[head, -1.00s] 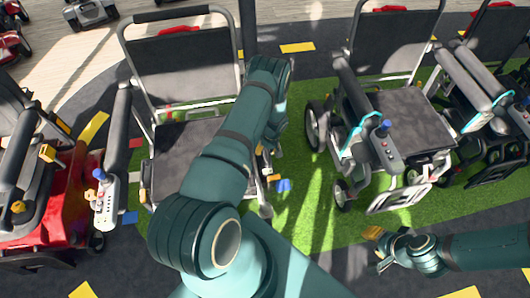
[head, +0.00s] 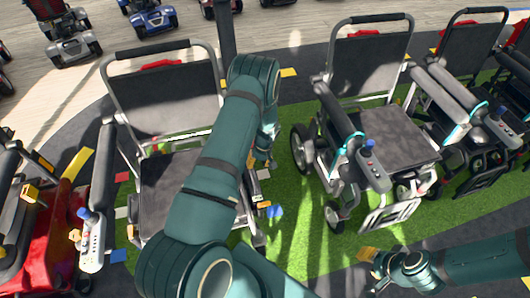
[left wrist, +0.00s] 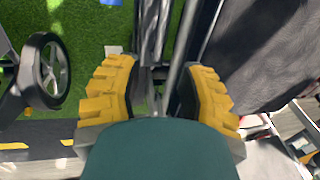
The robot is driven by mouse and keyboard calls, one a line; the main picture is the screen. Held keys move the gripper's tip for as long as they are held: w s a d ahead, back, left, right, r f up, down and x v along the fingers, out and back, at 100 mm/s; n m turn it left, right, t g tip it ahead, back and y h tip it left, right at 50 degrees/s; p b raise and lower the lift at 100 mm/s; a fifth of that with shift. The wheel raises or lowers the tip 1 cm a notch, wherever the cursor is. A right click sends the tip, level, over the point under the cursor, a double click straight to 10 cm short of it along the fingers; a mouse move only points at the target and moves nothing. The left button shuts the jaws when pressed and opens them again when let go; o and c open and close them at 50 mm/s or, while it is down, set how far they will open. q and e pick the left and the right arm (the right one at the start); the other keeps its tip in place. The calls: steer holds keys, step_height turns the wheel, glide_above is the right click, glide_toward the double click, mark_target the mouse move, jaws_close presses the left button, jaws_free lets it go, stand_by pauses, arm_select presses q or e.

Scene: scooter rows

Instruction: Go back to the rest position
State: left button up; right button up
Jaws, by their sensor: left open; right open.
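My left arm rises in the middle of the head view, bends at the top, and its gripper (head: 262,163) hangs partly hidden beside the right side of the left wheelchair (head: 166,100). In the left wrist view the yellow fingers of my left gripper (left wrist: 163,80) are spread apart. Dark and silver bars of a chair frame (left wrist: 158,35) show beyond and between them; I cannot tell whether they touch. My right gripper (head: 368,256) is at the lower right of the head view, its yellow fingertips over the dark floor near the grass edge, with nothing seen in it.
A second wheelchair (head: 382,128) with a joystick stands right of my left arm, and another (head: 470,95) is at the far right. A red scooter (head: 40,240) is at the left. Green mat (head: 300,225) lies between the chairs. Scooters (head: 70,35) line the back.

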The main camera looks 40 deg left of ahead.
arm_select(q)
steer(key=shift+d, duration=0.1)
steer(key=s+d+r+m+t+h, duration=0.1)
steer(key=s+d+r+m, duration=0.2)
steer(key=d, duration=0.6)
steer(key=s+d+r+m+t+h, duration=0.1)
steer(key=s+d+r, duration=0.3)
steer(key=d, duration=0.6)
steer(key=s+d+r+m+t+h, duration=0.1)
steer(key=s+d+r+m+h, duration=0.2)
steer(key=s+d, duration=0.4)
steer(key=shift+s+d+r+m, duration=0.15)
steer(key=shift+d+r+m, duration=0.65)
steer(key=shift+d, duration=0.4)
